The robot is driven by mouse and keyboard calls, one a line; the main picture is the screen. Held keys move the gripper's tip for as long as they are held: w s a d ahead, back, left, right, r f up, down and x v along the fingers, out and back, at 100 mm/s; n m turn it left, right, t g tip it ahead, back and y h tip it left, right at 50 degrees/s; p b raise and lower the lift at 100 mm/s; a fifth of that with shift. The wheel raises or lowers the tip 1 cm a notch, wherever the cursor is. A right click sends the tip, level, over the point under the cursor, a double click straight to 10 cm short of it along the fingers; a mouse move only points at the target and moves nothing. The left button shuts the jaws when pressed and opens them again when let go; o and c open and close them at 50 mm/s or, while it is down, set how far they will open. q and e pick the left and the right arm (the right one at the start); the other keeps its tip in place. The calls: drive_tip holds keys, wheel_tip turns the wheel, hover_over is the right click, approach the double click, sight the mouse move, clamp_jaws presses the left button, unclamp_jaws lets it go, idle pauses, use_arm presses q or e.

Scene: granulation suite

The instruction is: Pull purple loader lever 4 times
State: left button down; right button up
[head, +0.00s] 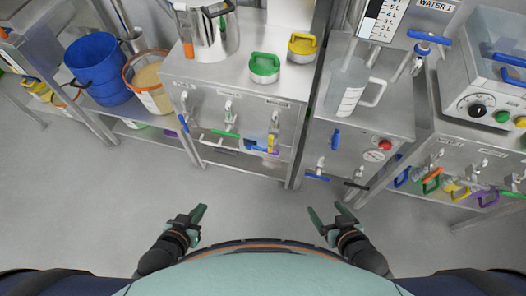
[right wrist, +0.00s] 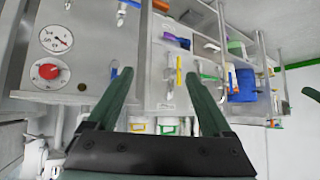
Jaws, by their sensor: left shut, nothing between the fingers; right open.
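A second purple handle (head: 489,199) is a loop on the unit at the far right. I cannot tell from labels which is the loader's. My left gripper (head: 199,213) is shut and empty above the floor, in front of the cabinet and apart from it. My right gripper (head: 328,212) is open and empty, also apart from everything. Its fingers (right wrist: 160,82) frame the bottom of the right wrist view.
The cabinet top (head: 248,78) holds a steel pot (head: 212,35), green (head: 264,65) and yellow (head: 302,46) handled weights. Blue (head: 97,70) and orange-rimmed (head: 149,82) buckets stand left. A clear jug (head: 348,86) stands on the middle bench. The floor before me is clear.

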clamp_jaws()
idle(0.5)
idle(1.0)
